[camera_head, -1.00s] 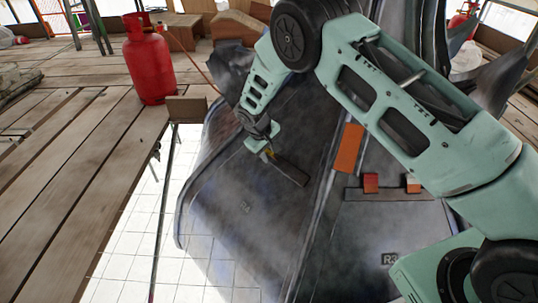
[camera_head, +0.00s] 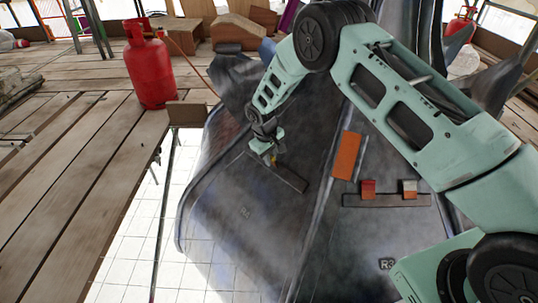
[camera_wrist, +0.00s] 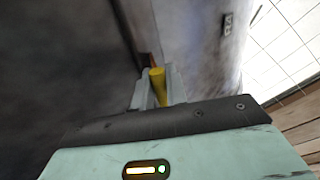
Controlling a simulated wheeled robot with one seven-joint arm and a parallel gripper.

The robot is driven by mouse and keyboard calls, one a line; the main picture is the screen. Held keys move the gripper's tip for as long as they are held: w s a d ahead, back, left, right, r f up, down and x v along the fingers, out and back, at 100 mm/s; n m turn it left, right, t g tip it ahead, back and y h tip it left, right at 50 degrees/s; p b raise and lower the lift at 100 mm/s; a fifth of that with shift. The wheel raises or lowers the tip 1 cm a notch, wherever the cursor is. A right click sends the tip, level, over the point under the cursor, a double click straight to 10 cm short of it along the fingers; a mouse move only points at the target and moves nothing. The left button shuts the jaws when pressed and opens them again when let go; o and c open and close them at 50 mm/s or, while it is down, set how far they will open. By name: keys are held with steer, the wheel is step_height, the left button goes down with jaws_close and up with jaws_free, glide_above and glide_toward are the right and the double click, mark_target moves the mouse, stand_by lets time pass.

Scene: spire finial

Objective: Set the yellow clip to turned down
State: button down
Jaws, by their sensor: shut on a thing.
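The yellow clip (camera_wrist: 158,84) is between my gripper's fingers (camera_wrist: 158,90) in the wrist view, and my gripper is shut on it. In the head view the clip (camera_head: 273,160) is a small yellow spot under my gripper (camera_head: 270,158), at a dark bar (camera_head: 284,174) on the grey metal spire surface (camera_head: 240,215). The fingers and wrist hide most of the clip. Whether it is turned up or down I cannot tell.
An orange strip (camera_head: 346,155) lies to the right, with a second bar (camera_head: 385,200) bearing a red clip (camera_head: 368,189) and another reddish, pale-faced clip (camera_head: 409,189). A red gas cylinder (camera_head: 150,65) stands on the wooden planks (camera_head: 75,150) at left. A gap over white tiles lies between.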

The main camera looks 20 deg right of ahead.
mark_target(273, 163)
steer(key=shift+w+d+r+g+y+p, duration=0.2)
steer(key=shift+d+r+g+y+p, duration=0.1)
steer(key=shift+d+y+p, duration=0.3)
steer(key=shift+w+d+f+g+y, duration=0.2)
steer(key=shift+g+y, duration=0.3)
steer(key=shift+y, duration=0.4)
steer(key=shift+w+d+f+g+y+b, duration=0.1)
steer(key=shift+w+d+g+y+b, duration=0.2)
steer(key=shift+y, duration=0.45)
steer(key=shift+w+d+g+y+b, duration=0.1)
steer(key=shift+d+g+y+b, duration=0.3)
steer(key=shift+y, duration=0.35)
steer(key=c, duration=1.4)
jaws_free()
steer(key=shift+c, duration=0.2)
steer(key=p+v, duration=0.4)
steer(key=v, duration=1.3)
steer(key=shift+d+p, duration=0.25)
steer(key=shift+p, duration=0.05)
